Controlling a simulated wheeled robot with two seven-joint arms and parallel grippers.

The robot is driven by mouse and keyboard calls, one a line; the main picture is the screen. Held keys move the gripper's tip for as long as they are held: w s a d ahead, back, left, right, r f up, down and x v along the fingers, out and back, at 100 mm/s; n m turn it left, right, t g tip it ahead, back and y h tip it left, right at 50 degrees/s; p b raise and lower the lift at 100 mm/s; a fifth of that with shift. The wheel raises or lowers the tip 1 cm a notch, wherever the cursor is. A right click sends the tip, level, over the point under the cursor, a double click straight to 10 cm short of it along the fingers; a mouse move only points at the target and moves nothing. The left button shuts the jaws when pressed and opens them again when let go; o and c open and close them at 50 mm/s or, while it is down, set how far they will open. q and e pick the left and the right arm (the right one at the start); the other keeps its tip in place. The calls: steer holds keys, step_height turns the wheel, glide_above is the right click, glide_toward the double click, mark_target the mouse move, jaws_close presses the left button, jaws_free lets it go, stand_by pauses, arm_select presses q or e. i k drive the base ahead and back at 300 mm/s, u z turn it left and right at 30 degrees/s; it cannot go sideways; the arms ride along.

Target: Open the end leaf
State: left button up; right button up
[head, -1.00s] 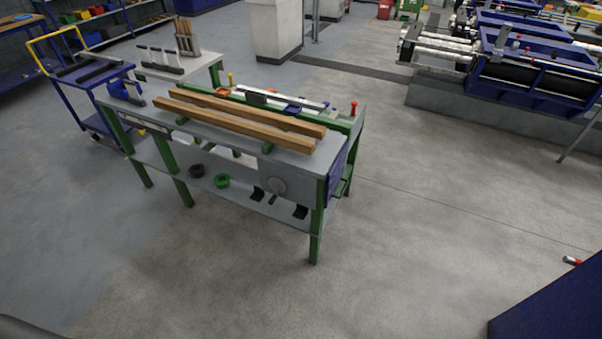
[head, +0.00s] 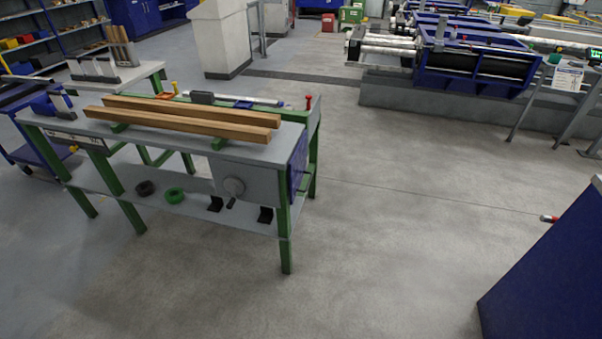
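The runout table (head: 205,150) stands left of centre, with a grey top and green legs. At its right end a dark blue panel (head: 298,162), which looks like the end leaf, hangs down against the end between the green legs. I see it nearly edge-on, so its catch or hinge cannot be made out. A red knob (head: 308,102) stands at the far right corner of the table. Neither of my grippers is in view.
Two wooden beams (head: 185,118) lie along the tabletop. A lower shelf (head: 190,208) holds a green ring (head: 174,195) and a dark ring (head: 146,188). Open floor (head: 400,230) lies right of the table. A dark blue cabinet (head: 555,265) stands at the lower right.

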mark_target(297, 164)
steer(key=z, duration=2.1)
steer(key=i, duration=1.3)
steer(key=u, duration=1.55)
